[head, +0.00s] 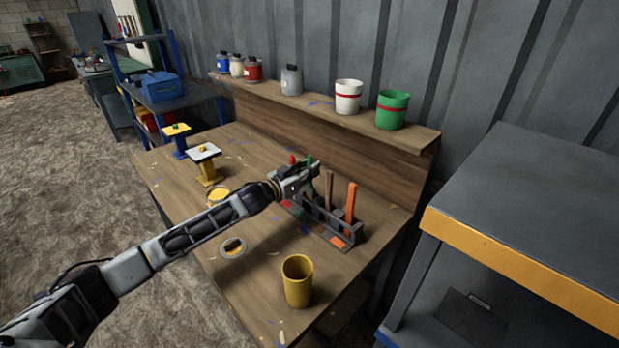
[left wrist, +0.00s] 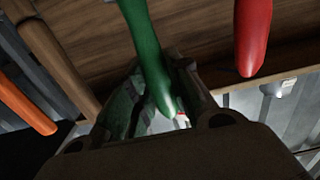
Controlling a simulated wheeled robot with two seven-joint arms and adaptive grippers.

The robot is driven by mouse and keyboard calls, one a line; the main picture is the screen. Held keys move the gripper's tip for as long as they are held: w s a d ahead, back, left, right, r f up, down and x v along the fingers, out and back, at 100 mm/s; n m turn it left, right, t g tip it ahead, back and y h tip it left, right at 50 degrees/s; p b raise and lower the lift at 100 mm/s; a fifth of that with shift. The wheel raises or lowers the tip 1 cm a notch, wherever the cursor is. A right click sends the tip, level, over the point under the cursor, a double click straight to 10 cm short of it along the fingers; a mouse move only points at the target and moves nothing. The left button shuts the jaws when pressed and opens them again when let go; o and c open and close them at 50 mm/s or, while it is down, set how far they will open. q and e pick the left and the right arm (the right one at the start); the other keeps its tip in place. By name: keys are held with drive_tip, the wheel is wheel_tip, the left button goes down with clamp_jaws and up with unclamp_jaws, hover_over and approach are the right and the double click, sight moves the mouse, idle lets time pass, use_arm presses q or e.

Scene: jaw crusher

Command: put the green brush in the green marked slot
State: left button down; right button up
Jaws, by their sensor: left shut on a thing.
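The green brush (left wrist: 145,45) runs between the fingers of my left gripper (left wrist: 158,100) in the left wrist view, and the gripper is shut on it. In the head view my left gripper (head: 314,170) is over the dark brush rack (head: 318,222), at the upper part of the brushes. The gripper and arm hide much of the green brush there, and I cannot tell whether its lower end sits in a slot. My right gripper is not in view.
Beside the gripper are a red brush (left wrist: 253,38), a brown-handled brush (head: 329,187) and an orange brush (head: 351,198). A yellow cup (head: 298,282) stands near the table's front. Paint cans, including a green one (head: 392,110), line the back shelf (head: 310,103).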

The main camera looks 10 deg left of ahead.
sight(309, 187)
use_arm(q)
drive_tip(key=shift+f, duration=1.65)
drive_tip(key=c, duration=1.3)
unclamp_jaws()
drive_tip(key=v, duration=1.2)
